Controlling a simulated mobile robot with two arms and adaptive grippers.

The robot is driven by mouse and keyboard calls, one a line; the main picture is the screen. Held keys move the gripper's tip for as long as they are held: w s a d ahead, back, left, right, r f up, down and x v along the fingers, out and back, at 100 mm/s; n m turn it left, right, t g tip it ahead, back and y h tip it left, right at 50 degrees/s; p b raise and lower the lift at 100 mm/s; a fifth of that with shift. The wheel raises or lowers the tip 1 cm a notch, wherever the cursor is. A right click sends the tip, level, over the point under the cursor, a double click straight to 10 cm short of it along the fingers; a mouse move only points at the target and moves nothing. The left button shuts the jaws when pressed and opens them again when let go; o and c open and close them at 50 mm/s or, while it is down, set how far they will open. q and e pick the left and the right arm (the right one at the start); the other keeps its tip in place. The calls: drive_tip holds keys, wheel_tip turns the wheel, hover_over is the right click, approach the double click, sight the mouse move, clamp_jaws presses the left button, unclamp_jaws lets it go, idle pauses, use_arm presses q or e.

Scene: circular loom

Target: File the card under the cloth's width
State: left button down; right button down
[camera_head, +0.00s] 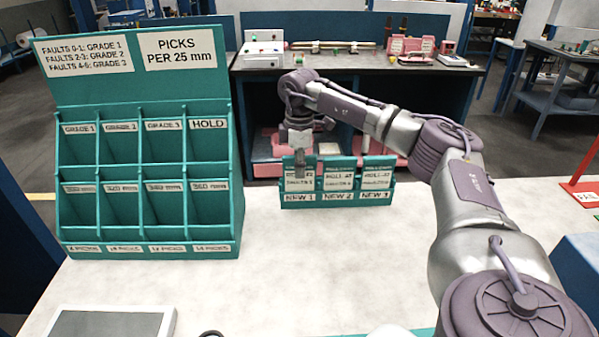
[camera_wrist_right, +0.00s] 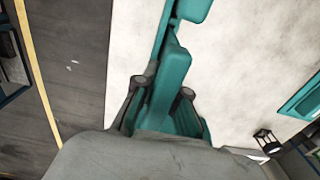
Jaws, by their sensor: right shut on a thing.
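The large teal rack (camera_head: 150,219) stands on the left of the white table. Its upper pockets read GRADE 1, GRADE 2, GRADE 3 and HOLD. The lower pockets carry small mm labels, and the bottom edge has PICKS labels. A small teal holder (camera_head: 337,204) marked NEW 1, NEW 2 and NEW 3 stands to its right with cards in its slots. My right gripper (camera_head: 300,170) is shut on the NEW 1 card (camera_head: 298,186), which is upright at its slot and partly hidden. In the wrist view a teal piece lies between the fingers (camera_wrist_right: 163,97). My left gripper is out of view.
A sign board (camera_head: 180,52) reading PICKS PER 25 mm rises above the rack. A tablet-like panel (camera_head: 110,323) lies at the front left. A dark bench (camera_head: 345,85) with equipment is behind the table. The table between rack and holder is clear.

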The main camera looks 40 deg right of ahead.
drive_tip(key=shift+r, duration=0.35)
wheel_tip(320, 180, up, 6)
drive_tip(key=p, duration=0.6)
drive_tip(key=shift+r, duration=0.15)
